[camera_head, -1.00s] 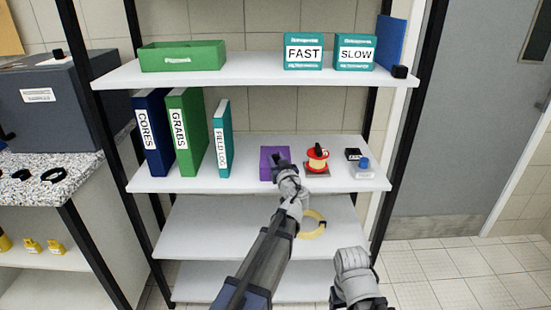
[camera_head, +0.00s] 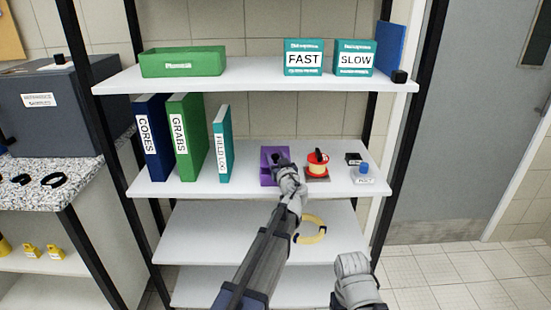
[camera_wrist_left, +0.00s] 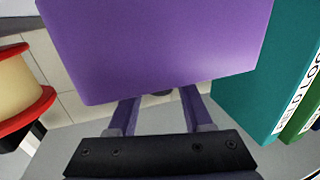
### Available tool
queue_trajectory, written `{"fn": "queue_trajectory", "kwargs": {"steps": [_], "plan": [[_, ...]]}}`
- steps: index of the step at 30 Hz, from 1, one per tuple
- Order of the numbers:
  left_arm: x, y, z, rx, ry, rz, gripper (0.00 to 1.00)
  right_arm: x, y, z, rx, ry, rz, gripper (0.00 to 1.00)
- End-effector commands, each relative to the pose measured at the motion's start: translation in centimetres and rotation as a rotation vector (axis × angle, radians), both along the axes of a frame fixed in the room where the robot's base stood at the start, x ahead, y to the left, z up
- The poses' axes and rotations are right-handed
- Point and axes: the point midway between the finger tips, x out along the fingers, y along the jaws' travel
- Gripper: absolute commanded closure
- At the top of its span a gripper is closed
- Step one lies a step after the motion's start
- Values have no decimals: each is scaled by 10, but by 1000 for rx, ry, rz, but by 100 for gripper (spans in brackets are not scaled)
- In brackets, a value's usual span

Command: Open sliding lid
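A purple box (camera_head: 268,177) stands on the middle shelf, between a teal binder and a red-and-yellow spool. A dark gap shows in its top. My left gripper (camera_head: 281,160) is at the top of the box and covers part of it. In the left wrist view a purple face (camera_wrist_left: 160,45) of the box fills the upper middle. The fingers of my left gripper (camera_wrist_left: 160,100) stand apart there, with a small dark part between them. Their tips are hidden behind the purple face, so their hold is unclear. My right arm shows at lower right, without visible fingers.
The spool (camera_head: 317,166) stands close right of the box, with a small black item (camera_head: 353,159) and a blue-topped item (camera_head: 364,174) further right. The teal binder (camera_head: 223,145) is left. The upper shelf (camera_head: 250,72) is above. A yellow ring (camera_head: 312,229) lies below.

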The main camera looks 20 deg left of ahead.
Motion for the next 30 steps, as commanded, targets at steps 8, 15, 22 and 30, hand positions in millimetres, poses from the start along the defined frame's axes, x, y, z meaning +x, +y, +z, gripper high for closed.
{"fn": "queue_trajectory", "kwargs": {"steps": [8, 15, 22, 30], "plan": [[0, 0, 0, 0, 0, 0, 34, 0, 0, 0, 0, 0, 0, 28], [-5, -3, 0, 0, 0, 0, 34, 0, 0, 0, 0, 0, 0, 28], [-30, -17, 0, 0, 0, -2, 34, 0, 0, 0, 0, 0, 0, 28], [-65, -37, 0, 0, 0, 0, 34, 0, 0, 0, 0, 0, 0, 28]]}}
